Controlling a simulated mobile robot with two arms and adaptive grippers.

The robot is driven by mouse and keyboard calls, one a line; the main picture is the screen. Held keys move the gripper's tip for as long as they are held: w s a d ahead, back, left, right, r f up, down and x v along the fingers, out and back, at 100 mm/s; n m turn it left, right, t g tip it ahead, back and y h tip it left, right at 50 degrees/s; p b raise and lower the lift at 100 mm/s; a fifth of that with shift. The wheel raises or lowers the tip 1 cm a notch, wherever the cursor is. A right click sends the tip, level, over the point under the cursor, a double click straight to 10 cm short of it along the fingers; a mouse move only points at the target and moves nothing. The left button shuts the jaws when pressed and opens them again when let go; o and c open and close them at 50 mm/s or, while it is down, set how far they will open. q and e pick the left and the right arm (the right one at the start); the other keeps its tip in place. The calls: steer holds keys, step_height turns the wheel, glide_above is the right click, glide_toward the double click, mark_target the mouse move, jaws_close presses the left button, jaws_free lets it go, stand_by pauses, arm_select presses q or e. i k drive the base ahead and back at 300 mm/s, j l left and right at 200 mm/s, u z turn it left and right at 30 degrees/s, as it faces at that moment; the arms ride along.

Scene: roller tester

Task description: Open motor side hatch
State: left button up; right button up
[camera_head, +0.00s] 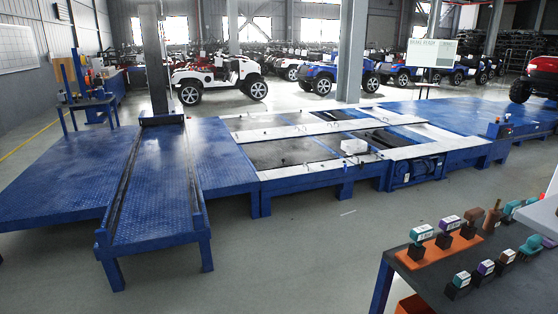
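A long low roller tester (225,175) with a blue frame runs across the middle of the camera_head view. Its middle section has pale plates (300,129) with small dark fittings, and dark panels (285,152) set between them. The panels look flat and level with the deck. A blue motor-like unit (415,170) sits under the right-hand front edge of this section. A small white box (353,147) stands on the deck near it. No plate is labelled, so I cannot tell which is the motor side hatch. Neither of my grippers shows.
A dark bench (425,285) at the lower right carries several small labelled blocks and an orange tray (438,250). A blue ramp (155,215) and a grey column (153,60) stand at the left. The grey floor (320,235) before the tester is clear.

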mark_target(299, 170)
steer(key=i+z, duration=0.2)
steer(key=i, duration=2.3)
